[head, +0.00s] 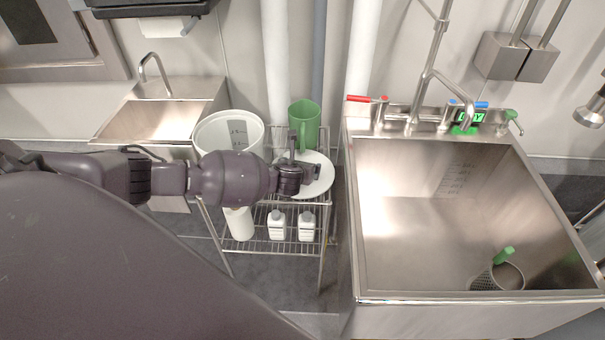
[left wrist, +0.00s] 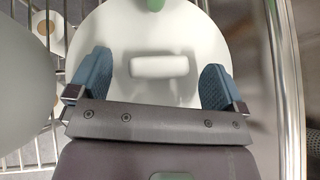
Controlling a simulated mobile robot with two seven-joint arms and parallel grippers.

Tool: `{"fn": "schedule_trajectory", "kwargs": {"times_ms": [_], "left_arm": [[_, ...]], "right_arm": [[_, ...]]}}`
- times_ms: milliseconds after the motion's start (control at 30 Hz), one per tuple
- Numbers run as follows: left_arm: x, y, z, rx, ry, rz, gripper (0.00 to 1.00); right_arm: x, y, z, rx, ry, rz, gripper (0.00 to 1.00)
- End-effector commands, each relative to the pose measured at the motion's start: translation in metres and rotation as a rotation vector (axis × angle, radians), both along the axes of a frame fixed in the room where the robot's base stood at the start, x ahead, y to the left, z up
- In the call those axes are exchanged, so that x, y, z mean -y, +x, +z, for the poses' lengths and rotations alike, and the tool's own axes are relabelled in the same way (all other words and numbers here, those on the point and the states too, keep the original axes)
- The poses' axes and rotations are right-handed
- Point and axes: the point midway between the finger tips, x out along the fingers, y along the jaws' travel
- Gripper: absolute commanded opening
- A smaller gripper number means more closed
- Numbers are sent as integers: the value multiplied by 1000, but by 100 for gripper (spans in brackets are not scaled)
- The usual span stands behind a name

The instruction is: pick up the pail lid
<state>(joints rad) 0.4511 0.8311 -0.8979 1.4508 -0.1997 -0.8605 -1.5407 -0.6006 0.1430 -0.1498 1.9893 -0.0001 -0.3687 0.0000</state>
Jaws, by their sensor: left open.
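The pail lid (head: 325,183) is a flat white disc with a raised white block handle, lying on the top shelf of a wire rack. It also shows in the left wrist view (left wrist: 190,30), with its handle (left wrist: 158,67) near the middle. My left gripper (head: 309,172) is over the lid and hides part of it. In the left wrist view the open blue fingers (left wrist: 157,82) are on either side of the handle, with a gap at each side. I cannot tell the height of the fingertips above the lid. My right gripper is not in view.
The white pail (head: 218,127) stands on the rack (head: 323,222) left of the lid. White bottles (head: 277,226) are on the lower shelf. A deep steel sink (head: 400,297) is close on the right.

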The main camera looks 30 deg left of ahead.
Motion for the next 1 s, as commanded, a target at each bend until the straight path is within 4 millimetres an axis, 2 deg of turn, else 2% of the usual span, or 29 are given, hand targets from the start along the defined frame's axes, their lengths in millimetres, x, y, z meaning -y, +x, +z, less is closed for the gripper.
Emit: {"fn": "schedule_trajectory", "kwargs": {"times_ms": [233,600,1000], "left_arm": [[-1,1,0,1,0,0,97],[-1,1,0,1,0,0,42],[-3,1,1,1,0,1,42]], "right_arm": [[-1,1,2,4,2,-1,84],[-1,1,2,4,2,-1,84],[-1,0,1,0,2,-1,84]]}}
